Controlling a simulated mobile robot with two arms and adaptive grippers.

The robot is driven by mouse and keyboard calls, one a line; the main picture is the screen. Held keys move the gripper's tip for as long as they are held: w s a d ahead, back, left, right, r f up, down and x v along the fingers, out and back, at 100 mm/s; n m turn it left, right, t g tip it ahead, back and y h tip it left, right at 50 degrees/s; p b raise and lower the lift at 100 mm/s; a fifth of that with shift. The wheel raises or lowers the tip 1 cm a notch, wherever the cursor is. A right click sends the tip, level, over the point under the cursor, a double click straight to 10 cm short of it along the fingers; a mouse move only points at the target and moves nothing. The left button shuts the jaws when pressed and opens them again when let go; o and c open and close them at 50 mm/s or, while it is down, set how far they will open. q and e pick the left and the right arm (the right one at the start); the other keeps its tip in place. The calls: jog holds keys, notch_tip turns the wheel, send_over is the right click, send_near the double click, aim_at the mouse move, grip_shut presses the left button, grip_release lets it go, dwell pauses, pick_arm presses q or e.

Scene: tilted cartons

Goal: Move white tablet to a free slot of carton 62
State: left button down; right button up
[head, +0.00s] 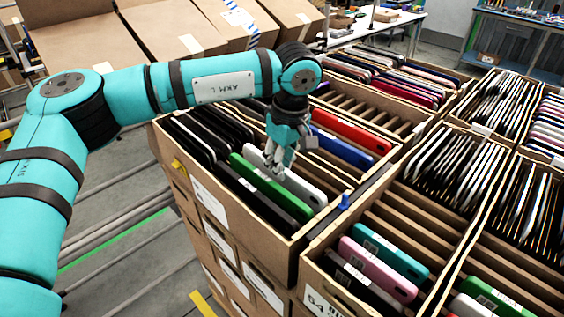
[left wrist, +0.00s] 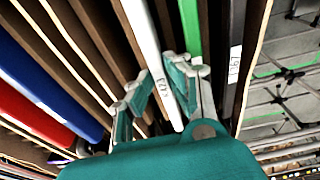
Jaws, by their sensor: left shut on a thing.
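The white tablet (head: 301,187) stands on edge in a slot of the near-left carton (head: 262,232), beside a green tablet (head: 270,188). The gripper also shows in the left wrist view (left wrist: 160,88). The tablet's lower part is hidden in the slot. I cannot read the number 62 on any carton. My right gripper is not in view.
Black tablets (head: 200,135) fill slots left of the green one; a blue tablet (head: 342,148) and a red tablet (head: 350,131) stand behind. The front carton marked 54 (head: 321,302) holds teal, pink and black tablets, with empty slots behind them. Several filled cartons stand right.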

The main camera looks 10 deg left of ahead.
pick_arm(q)
jog(key=shift+f, duration=0.2)
dwell(0.3)
dwell(0.3)
jog(key=c, duration=1.2)
grip_release()
notch_tip(320, 180, up, 12)
jog(key=s+d, duration=0.1)
jog(key=shift+d, duration=0.3)
notch_tip(320, 180, up, 7)
jog(key=p, duration=0.5)
jog(key=shift+p, duration=0.3)
